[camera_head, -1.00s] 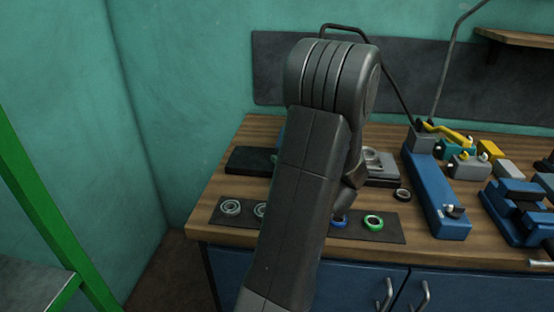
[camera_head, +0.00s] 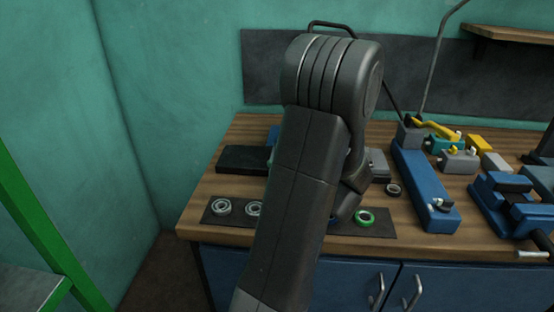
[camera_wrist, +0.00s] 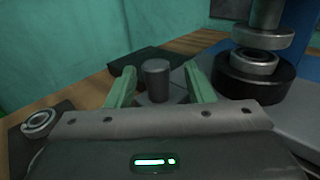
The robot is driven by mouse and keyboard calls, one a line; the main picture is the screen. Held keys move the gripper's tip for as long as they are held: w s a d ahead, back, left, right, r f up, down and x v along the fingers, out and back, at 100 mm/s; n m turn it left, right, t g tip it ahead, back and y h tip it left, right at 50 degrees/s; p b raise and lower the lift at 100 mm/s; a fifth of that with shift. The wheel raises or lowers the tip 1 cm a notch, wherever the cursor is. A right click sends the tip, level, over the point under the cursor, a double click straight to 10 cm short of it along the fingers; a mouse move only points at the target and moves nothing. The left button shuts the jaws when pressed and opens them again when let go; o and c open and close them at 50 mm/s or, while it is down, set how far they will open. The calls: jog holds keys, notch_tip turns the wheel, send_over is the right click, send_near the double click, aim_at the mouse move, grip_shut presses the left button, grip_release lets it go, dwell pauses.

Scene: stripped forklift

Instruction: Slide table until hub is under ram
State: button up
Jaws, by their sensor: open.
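In the wrist view my gripper (camera_wrist: 160,70) is open, its two green fingers standing either side of an upright grey post (camera_wrist: 157,80). Gaps show between post and fingers. The post rises from a grey plate, apparently part of the sliding table (camera_wrist: 292,125), which widens at the right. A thick black hub (camera_wrist: 250,87) with a steel ring (camera_wrist: 255,62) on it stands there. The ram (camera_wrist: 263,37), a grey rod with a wide disc, hangs just above; I cannot tell whether they line up exactly. In the head view my arm hides the gripper, post and ram.
A dark slab (camera_head: 243,159) lies on the bench left of my arm. A black mat (camera_head: 380,229) holds several rings, including a green one (camera_head: 365,218). A small dark ring (camera_head: 394,189), blue tools (camera_head: 425,190) and a blue vise (camera_head: 508,205) stand to the right.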

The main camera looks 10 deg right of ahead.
jog(key=v, duration=1)
jog(key=shift+s, duration=0.15)
jog(key=x, duration=1.4)
jog(key=shift+a, duration=0.15)
